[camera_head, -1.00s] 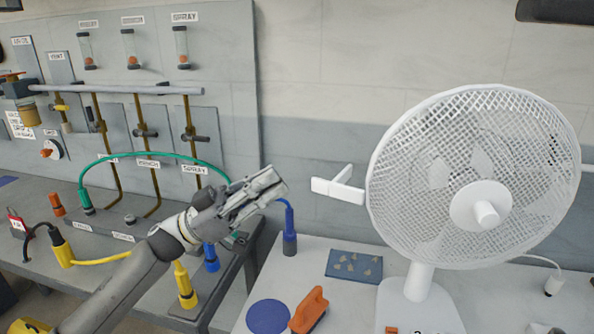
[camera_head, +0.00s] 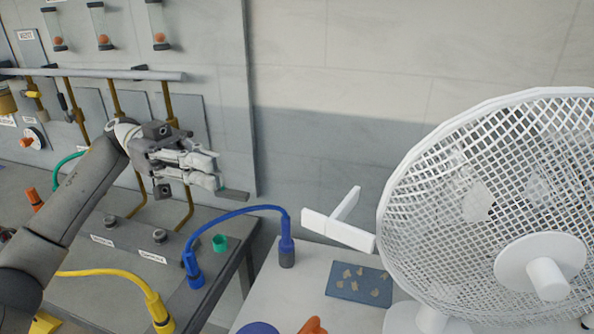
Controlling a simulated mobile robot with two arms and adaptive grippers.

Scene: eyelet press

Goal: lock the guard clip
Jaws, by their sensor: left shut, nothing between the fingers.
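The white guard clip (camera_head: 338,229) juts out from the left rim of the white fan's guard (camera_head: 480,190). It has a flat bar with a second flat piece rising obliquely behind it. Whether it is latched cannot be told from this view. My left gripper (camera_head: 220,172) is left of the clip, in front of the grey wall panel. Its fingers are shut and empty, pointing right, with a clear gap to the clip. My right gripper is not in view.
A blue hose (camera_head: 235,213) arches below my left gripper, between the left bench and the white table (camera_head: 285,300). A blue tray (camera_head: 358,284) with small pieces lies below the clip. A yellow hose (camera_head: 105,272) and a green cap (camera_head: 220,242) are on the left bench.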

